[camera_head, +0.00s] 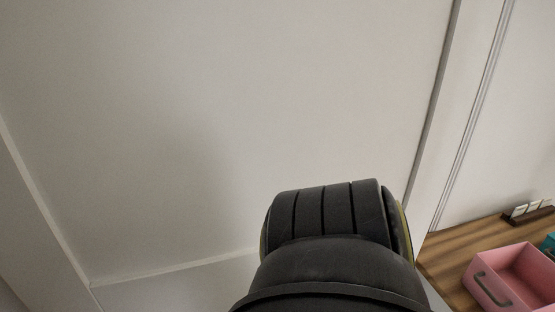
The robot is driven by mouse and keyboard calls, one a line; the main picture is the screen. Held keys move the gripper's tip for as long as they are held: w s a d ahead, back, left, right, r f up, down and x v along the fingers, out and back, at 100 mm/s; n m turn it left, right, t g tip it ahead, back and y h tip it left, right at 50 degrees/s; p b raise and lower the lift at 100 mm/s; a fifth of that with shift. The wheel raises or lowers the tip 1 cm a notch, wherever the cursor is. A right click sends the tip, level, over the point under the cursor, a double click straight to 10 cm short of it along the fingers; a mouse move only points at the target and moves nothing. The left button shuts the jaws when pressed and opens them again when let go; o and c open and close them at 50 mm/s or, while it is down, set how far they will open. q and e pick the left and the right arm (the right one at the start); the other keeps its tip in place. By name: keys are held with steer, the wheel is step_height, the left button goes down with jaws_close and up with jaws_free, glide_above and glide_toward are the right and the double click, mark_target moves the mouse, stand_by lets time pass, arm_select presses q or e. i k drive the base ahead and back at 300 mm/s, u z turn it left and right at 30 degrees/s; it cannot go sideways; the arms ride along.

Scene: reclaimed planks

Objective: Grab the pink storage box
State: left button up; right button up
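The pink storage box (489,292) is an open-topped box with a grey handle on its front wall. It sits on a wooden plank surface (447,262) in the lower right corner of the head view, cut off by the frame edge. The part of its inside that shows looks empty. Neither of my grippers is in view, so I cannot see where they are relative to the box.
A dark part of my own body fills the bottom middle. A small dark holder with white pieces (529,212) stands behind the box by the wall. A teal object (549,244) shows at the right edge. A pale panelled wall (220,110) fills most of the view.

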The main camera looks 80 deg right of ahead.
mark_target(518, 278)
steer(key=z, duration=1.25)
steer(key=k, duration=0.4)
steer(key=z, duration=2.9)
